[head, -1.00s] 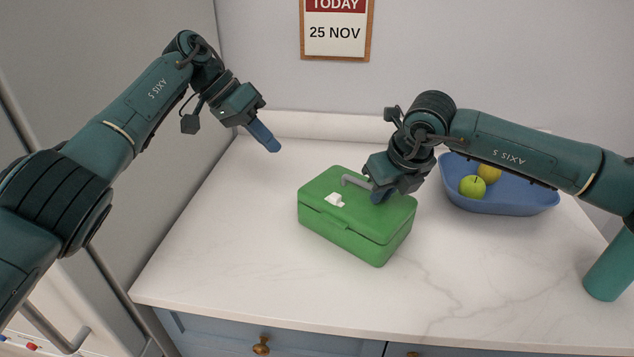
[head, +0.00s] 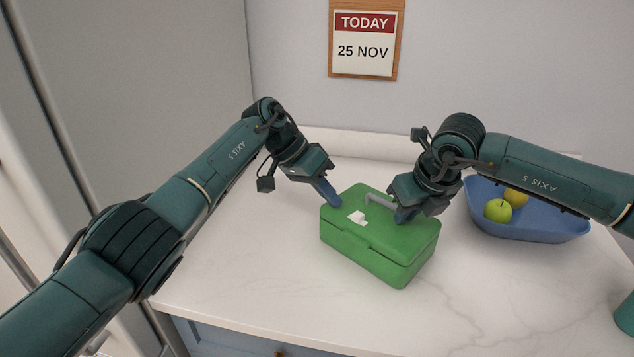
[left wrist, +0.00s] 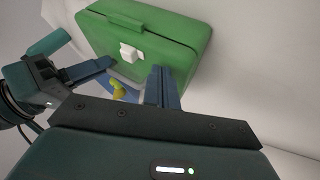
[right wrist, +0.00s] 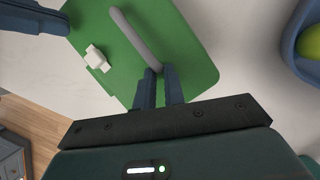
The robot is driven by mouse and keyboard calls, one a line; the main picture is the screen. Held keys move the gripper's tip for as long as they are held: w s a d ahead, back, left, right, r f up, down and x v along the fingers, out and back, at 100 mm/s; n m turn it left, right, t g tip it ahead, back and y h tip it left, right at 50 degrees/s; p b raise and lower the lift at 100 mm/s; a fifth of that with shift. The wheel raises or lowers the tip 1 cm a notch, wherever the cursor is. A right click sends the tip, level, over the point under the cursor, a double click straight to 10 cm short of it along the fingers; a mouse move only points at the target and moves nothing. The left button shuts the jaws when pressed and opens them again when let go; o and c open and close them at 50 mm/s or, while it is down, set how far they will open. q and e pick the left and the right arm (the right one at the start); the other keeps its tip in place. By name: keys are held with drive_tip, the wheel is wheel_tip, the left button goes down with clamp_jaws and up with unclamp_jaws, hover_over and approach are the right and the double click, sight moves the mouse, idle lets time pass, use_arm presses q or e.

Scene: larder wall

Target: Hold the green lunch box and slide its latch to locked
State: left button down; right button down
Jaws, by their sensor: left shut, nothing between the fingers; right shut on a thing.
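The green lunch box (head: 375,245) stands closed on the counter. A grey handle (right wrist: 132,35) and a white latch (head: 357,217) are on its lid; the latch also shows in the left wrist view (left wrist: 131,53) and the right wrist view (right wrist: 97,58). My right gripper (head: 402,217) is shut on the handle's near end, its fingers (right wrist: 160,80) around it. My left gripper (head: 335,202) is shut and empty, its fingertips by the lid's left edge, to the left of the latch. I cannot tell whether they touch the box.
A blue bowl (head: 540,228) with a green apple (head: 498,211) and a yellow fruit (head: 516,197) stands right of the box. A fridge-like grey panel (head: 140,70) is at the left. The counter in front of the box is clear.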

use_arm(q)
drive_tip(key=shift+s+d, duration=0.95)
drive_tip(key=shift+s, duration=0.15)
use_arm(e)
drive_tip(key=shift+r, duration=0.1)
use_arm(q)
drive_tip(key=shift+s+d, duration=1.6)
drive_tip(key=shift+s, duration=0.1)
drive_tip(key=w+a, duration=0.3)
drive_tip(key=shift+w+a+r, duration=0.1)
drive_tip(key=shift+w+a, duration=0.05)
drive_tip(key=shift+w, duration=0.05)
drive_tip(key=v, duration=0.9)
drive_tip(key=shift+r, duration=0.3)
drive_tip(key=shift+a, duration=0.1)
